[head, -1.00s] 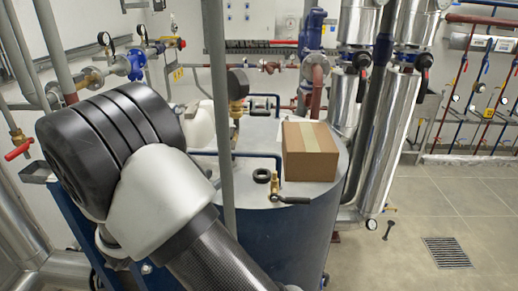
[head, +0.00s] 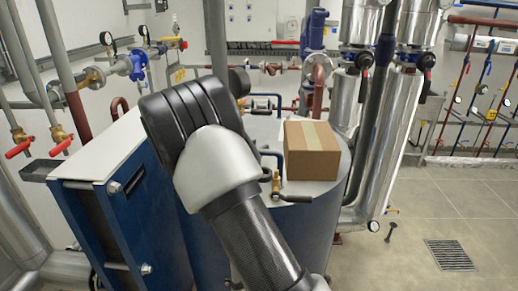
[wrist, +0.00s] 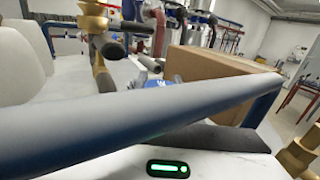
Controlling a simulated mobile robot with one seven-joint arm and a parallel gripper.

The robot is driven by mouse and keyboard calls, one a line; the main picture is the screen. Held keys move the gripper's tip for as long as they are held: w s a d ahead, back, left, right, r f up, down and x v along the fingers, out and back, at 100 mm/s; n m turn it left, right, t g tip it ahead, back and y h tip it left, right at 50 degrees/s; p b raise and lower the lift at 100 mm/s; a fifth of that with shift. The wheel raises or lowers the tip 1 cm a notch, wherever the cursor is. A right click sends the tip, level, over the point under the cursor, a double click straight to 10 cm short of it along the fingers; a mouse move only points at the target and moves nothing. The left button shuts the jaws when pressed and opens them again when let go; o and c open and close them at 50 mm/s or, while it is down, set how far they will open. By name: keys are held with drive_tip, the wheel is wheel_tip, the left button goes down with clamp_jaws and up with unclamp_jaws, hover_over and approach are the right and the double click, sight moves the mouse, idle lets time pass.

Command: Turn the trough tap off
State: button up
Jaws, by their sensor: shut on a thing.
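My gripper (wrist: 195,138) shows only in part in the wrist view, as a pale body with a green light and a dark front piece under a blue pipe (wrist: 140,110). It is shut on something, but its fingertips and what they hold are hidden. In the head view my arm hides it. Two red-handled taps (head: 60,145) hang above a small grey trough (head: 40,171) at the left, apart from my arm. A brass valve with a black lever (head: 297,198) stands on the tank top, right of my arm; brass fittings (wrist: 300,155) show at the wrist view's lower right.
A cardboard box (head: 312,152) sits on the blue tank (head: 310,235); it also shows behind the pipe in the wrist view (wrist: 205,75). A blue plate exchanger (head: 125,215) stands left of my arm. The floor at the right (head: 470,205) is mostly clear.

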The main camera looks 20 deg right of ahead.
drive_tip(key=shift+w+d+f, duration=0.2)
drive_tip(key=shift+w+d, duration=0.15)
drive_tip(key=shift+d, duration=0.2)
drive_tip(key=shift+w+d+f, duration=0.15)
drive_tip(key=shift+w+d, duration=0.2)
drive_tip(key=shift+d, duration=0.15)
drive_tip(key=shift+a, duration=0.15)
drive_tip(key=shift+f, duration=0.15)
drive_tip(key=o, duration=0.7)
drive_tip(key=shift+b, duration=0.3)
drive_tip(key=shift+c, duration=0.2)
drive_tip(key=shift+o, duration=0.5)
